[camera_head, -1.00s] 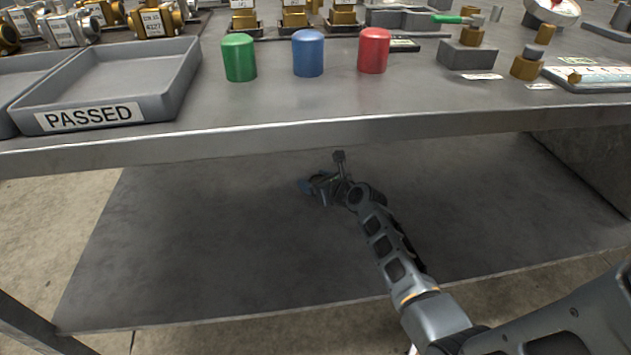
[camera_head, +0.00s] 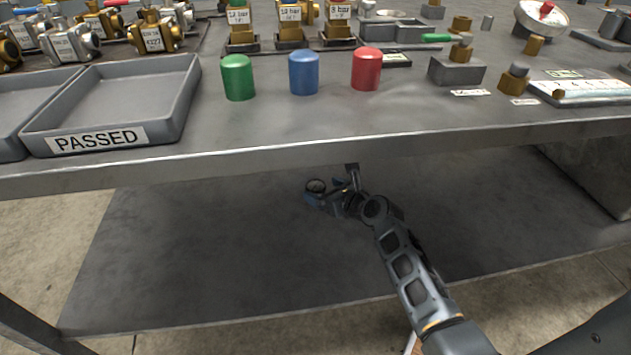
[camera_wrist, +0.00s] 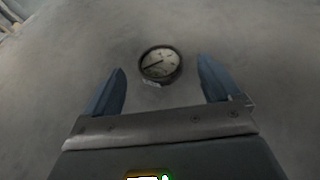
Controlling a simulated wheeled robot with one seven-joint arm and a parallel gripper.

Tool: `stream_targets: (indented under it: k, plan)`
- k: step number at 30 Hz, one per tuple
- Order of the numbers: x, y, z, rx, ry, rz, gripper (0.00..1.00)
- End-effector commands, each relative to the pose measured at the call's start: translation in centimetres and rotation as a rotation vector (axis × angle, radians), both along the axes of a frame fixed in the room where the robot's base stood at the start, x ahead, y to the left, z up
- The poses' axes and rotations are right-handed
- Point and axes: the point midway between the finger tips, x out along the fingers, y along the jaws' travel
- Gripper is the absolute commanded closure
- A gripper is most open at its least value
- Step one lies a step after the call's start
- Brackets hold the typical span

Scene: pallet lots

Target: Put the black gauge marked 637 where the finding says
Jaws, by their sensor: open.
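A black-rimmed gauge (camera_wrist: 160,65) with a pale dial and a dark needle lies face up on the grey lower shelf in the wrist view. A small pale tag sits at its lower edge, too small to read. My gripper (camera_wrist: 162,85) is open, and the gauge shows between and slightly beyond its blue fingertips, with nothing held. In the head view my gripper (camera_head: 322,194) is under the workbench, close to the dark round gauge (camera_head: 316,186). A grey tray (camera_head: 112,105) labelled PASSED stands on the bench top at left.
The bench's front edge (camera_head: 300,157) overhangs my arm and the lower shelf (camera_head: 200,250). Green (camera_head: 238,77), blue (camera_head: 304,72) and red (camera_head: 366,69) cylinders stand on top. Brass valves, fittings and a white dial gauge (camera_head: 542,17) stand behind. The shelf around the gauge is clear.

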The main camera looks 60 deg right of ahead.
Motion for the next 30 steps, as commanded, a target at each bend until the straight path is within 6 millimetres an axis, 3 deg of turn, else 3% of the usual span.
stream_targets:
  k: [3,9,20,23,30]
  plan:
    - [-2.1,0.9,1.2,0.001,0.001,0.0,0.1]
    - [-4.3,1.8,2.0,0.0,0.0,0.0,0.1]
    - [-5.3,2.9,1.9,-0.04,0.023,0.02,0.1]
    - [-6.6,5.4,1.3,-0.17,0.096,0.087,0.1]
    - [-12.7,15.0,1.4,-0.807,0.375,0.416,0.1]
